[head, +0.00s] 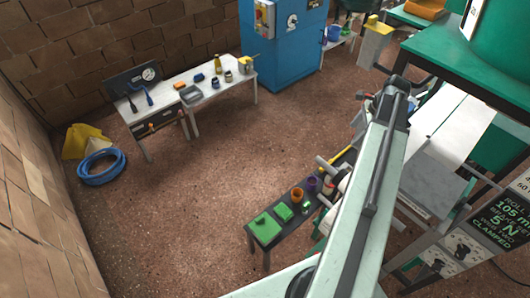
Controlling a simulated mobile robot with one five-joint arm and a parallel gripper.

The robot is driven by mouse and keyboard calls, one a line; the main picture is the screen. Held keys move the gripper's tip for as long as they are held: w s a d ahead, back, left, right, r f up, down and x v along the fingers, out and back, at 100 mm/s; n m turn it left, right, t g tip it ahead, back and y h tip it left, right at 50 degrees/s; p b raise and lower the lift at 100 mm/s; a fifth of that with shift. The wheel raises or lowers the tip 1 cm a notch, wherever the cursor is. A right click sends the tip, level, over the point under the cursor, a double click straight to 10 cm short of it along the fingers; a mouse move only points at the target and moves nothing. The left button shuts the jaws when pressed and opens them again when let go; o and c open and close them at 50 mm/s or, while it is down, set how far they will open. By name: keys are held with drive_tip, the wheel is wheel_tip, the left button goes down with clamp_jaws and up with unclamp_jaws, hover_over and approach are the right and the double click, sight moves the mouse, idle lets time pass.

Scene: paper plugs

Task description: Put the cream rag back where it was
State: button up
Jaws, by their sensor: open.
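I cannot make out the cream rag for certain. A yellow heap (82,138) lies on the floor at the far left, and a pale cream patch (98,146) shows at its lower edge, too small to tell what it is. My arm rises from the bottom of the head view to a dark joint at the upper right. My gripper does not show.
A blue hose coil (101,167) lies by the left wall. A white bench (212,98) with tools and small pots stands at the back, beside a blue cabinet (281,45). A low dark bench (285,228) holds green items and cups. The middle floor is clear.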

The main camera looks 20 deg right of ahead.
drive_tip(key=w+a+n+g, duration=0.1)
drive_tip(key=w+a+n, duration=0.25)
drive_tip(key=a, duration=0.45)
drive_tip(key=w+a+n, duration=0.2)
drive_tip(key=a+n, duration=0.3)
drive_tip(key=a, duration=0.4)
drive_tip(key=w+a+n+g, duration=0.1)
drive_tip(key=w+a+n, duration=0.25)
drive_tip(key=a, duration=0.45)
drive_tip(key=s+a+n+h, duration=0.2)
drive_tip(key=a+n, duration=0.9)
drive_tip(key=a, duration=0.8)
drive_tip(key=shift+a+f+n+g, duration=0.15)
drive_tip(key=shift+f+n+g, duration=0.15)
drive_tip(key=shift+f, duration=0.15)
drive_tip(key=shift+s, duration=0.1)
